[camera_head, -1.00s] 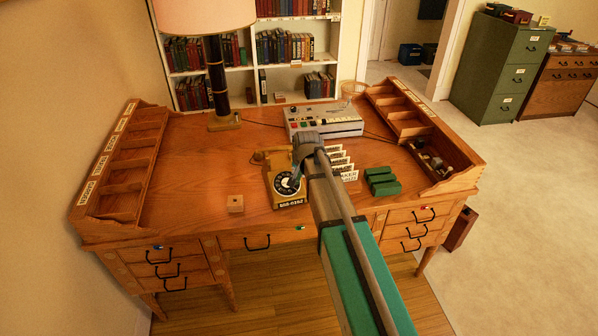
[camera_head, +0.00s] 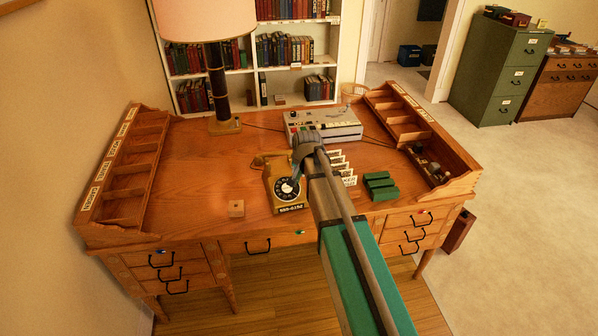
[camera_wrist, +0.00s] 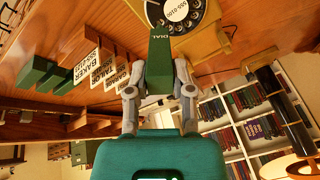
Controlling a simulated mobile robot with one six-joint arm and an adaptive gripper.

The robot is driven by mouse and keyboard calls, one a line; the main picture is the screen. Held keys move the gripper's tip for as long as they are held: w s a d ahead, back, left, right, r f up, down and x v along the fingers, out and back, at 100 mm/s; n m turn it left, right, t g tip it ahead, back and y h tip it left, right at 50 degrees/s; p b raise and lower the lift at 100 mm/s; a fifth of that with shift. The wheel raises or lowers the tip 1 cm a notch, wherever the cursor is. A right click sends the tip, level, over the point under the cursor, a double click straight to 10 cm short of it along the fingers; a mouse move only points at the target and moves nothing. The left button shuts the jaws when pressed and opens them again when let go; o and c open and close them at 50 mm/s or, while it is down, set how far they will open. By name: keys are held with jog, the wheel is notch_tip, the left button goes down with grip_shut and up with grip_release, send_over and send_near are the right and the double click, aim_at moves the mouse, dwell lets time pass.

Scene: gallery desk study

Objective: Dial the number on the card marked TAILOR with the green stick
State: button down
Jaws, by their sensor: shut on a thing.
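My gripper (camera_wrist: 159,80) is shut on the green stick (camera_wrist: 159,65), a flat-sided green piece lettered DIAL. In the wrist view its far end overlaps the rim of the black rotary dial (camera_wrist: 178,16); whether they touch I cannot tell. The yellow telephone (camera_head: 289,208) stands on the desk below my gripper (camera_head: 298,172), which hides part of it. The card marked TAILOR (camera_wrist: 103,72) stands in a row between the BAKER card (camera_wrist: 84,66) and another card (camera_wrist: 118,76). Its number is too small to read surely.
Green blocks (camera_head: 380,187) lie right of the cards. A small wooden block (camera_head: 236,208) lies left of the telephone. A grey machine (camera_head: 325,125) and a lamp (camera_head: 217,85) stand behind. Pigeonhole racks (camera_head: 130,181) line both desk sides. The desk's left middle is clear.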

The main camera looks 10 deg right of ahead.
jog(key=shift+r+p, duration=1.1)
jog(key=shift+r, duration=0.35)
